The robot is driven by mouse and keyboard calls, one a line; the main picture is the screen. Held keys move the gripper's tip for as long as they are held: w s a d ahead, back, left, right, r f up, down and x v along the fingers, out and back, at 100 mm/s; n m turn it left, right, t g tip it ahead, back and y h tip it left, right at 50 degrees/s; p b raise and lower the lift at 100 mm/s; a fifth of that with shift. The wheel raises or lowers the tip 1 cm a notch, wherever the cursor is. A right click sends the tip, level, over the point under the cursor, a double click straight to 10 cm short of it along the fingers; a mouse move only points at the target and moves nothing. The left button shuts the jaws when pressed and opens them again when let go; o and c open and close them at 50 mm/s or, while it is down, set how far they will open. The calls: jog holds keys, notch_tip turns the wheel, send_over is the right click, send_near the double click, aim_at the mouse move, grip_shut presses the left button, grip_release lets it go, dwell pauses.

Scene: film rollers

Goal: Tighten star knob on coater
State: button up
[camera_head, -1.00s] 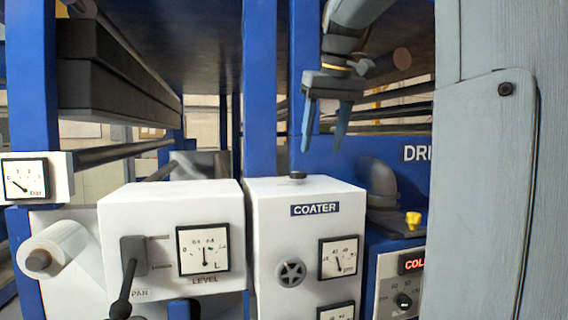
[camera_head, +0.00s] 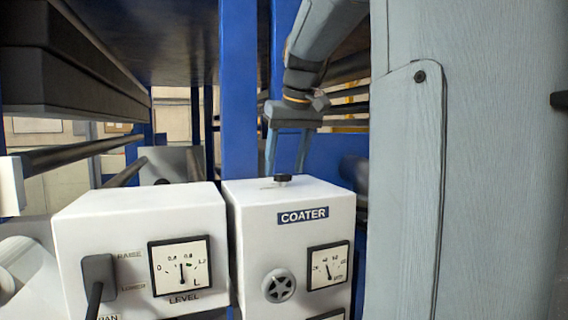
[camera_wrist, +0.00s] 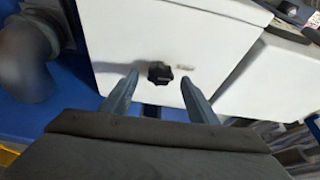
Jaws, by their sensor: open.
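The white coater box (camera_head: 297,247) carries a "COATER" label on its front. A small black lobed knob (camera_head: 283,180) stands on its top; the wrist view shows this star knob (camera_wrist: 160,73) on the white surface. My gripper (camera_head: 287,170) is open and empty, pointing down behind the top knob in the head view. In the wrist view its fingertips (camera_wrist: 158,79) appear on either side of the knob, with gaps. Their exact height above the top cannot be told.
A white box with a level gauge (camera_head: 180,265) and a lever stands left of the coater. A blue upright post (camera_head: 238,90) rises behind the gap between them. A large grey pipe elbow (camera_wrist: 28,60) lies to the left in the wrist view.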

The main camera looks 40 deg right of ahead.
jog(key=shift+w+f, duration=0.25)
jog(key=shift+f, duration=0.4)
jog(key=c, duration=1)
jog(key=shift+c, duration=0.2)
